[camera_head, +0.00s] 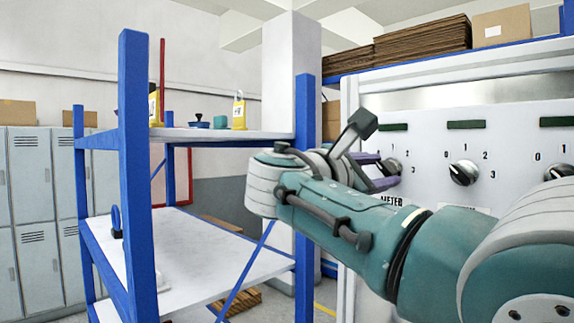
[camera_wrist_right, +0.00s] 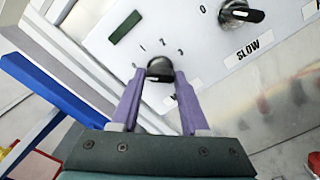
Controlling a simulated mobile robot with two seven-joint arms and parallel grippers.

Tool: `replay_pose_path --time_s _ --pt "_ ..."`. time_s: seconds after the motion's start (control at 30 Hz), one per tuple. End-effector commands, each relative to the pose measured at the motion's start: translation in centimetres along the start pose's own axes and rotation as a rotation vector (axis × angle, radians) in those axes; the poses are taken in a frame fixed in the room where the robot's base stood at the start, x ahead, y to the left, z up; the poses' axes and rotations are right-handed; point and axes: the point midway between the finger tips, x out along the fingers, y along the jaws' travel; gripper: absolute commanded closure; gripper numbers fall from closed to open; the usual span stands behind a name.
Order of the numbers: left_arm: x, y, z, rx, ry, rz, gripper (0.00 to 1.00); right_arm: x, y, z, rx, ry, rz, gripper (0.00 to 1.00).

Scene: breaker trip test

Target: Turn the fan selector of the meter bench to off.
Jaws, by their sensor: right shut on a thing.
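My right gripper (camera_head: 383,171) has its two purple fingers shut on the leftmost black selector knob (camera_head: 393,166) of the white panel. In the right wrist view the gripper (camera_wrist_right: 160,76) has a finger on each side of this knob (camera_wrist_right: 159,66), and numbers show around it. A METER label (camera_head: 397,201) shows low on the panel, partly behind my arm. The middle knob (camera_head: 464,172) has numbers around it; in the wrist view a knob (camera_wrist_right: 242,13) sits above a SLOW label (camera_wrist_right: 248,49). I cannot read which knob is the fan selector. My left gripper is out of view.
Another knob (camera_head: 560,172) is at the panel's right. Grey lockers (camera_head: 30,180) stand far left. Cardboard (camera_head: 425,45) lies above the panel.

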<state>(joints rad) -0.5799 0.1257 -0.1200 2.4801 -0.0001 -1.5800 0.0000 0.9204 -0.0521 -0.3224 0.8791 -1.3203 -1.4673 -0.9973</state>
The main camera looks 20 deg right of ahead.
Motion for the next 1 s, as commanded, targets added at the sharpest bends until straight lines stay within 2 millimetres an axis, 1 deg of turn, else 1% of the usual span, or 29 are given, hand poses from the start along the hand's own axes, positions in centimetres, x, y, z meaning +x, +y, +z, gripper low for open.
replay_pose_path --time_s 0.43,0.47,0.5,0.7,0.93,1.0 --pt "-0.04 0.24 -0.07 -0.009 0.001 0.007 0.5 0.18 -0.2 -0.13 -0.014 0.003 -0.003 1.0" --pt "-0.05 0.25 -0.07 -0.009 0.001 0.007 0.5 0.17 -0.2 -0.13 -0.014 0.003 -0.003 0.52" --pt "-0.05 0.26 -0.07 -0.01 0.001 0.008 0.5 0.16 -0.19 -0.12 -0.013 0.002 -0.003 0.47" --pt "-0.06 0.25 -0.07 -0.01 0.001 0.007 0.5 0.08 -0.1 -0.06 -0.011 0.001 -0.001 0.25" --pt "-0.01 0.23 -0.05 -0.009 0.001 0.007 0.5 -0.01 -0.05 -0.06 -0.009 0.001 0.0 0.25" --pt "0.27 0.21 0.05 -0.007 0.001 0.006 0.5 -0.34 -0.12 -0.17 -0.009 0.001 0.001 0.25"
